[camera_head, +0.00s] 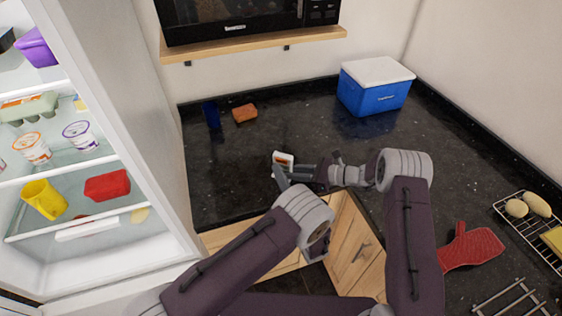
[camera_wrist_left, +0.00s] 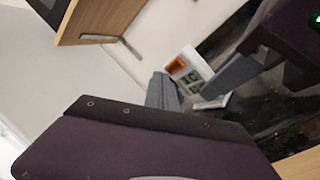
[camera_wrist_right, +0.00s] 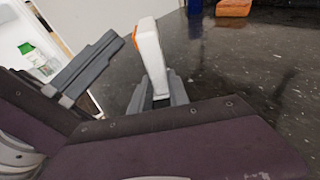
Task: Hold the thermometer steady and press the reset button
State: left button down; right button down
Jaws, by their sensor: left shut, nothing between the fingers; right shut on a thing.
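The thermometer (camera_head: 284,158) is a small white upright device with an orange patch on its face. My right gripper (camera_head: 296,168) is shut on its lower part; the right wrist view shows the thermometer (camera_wrist_right: 151,55) edge-on between the grey fingers. In the left wrist view the face of the thermometer (camera_wrist_left: 196,68) shows orange and grey-green patches; I cannot tell which is the reset button. My left gripper (camera_head: 279,176) is shut and empty just in front of the face. In the right wrist view the left fingertips (camera_wrist_right: 115,40) point at it, with a small gap.
The dark granite counter (camera_head: 290,125) has a blue cup (camera_head: 211,114), an orange sponge (camera_head: 244,113) and a blue cooler (camera_head: 375,90). A red mitt (camera_head: 470,247) and a rack (camera_head: 533,222) lie at right. An open fridge (camera_head: 165,150) stands left; a microwave shelf (camera_head: 250,48) is above.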

pick_arm(q)
jog(key=shift+w, duration=0.1)
dwell(0.7)
jog(key=shift+w+d, duration=0.15)
jog(key=shift+w, duration=0.15)
jog(key=shift+w+d, duration=0.1)
jog(key=shift+w, duration=0.25)
dwell(0.7)
jog(key=shift+s, duration=0.1)
jog(key=shift+s+a, duration=0.25)
jog(key=shift+s, duration=0.45)
jog(key=shift+s+a, duration=0.25)
jog(key=shift+s, duration=0.55)
jog(key=shift+s+a, duration=0.25)
jog(key=shift+s, duration=0.5)
jog(key=shift+s+a, duration=0.25)
jog(key=shift+s, duration=0.55)
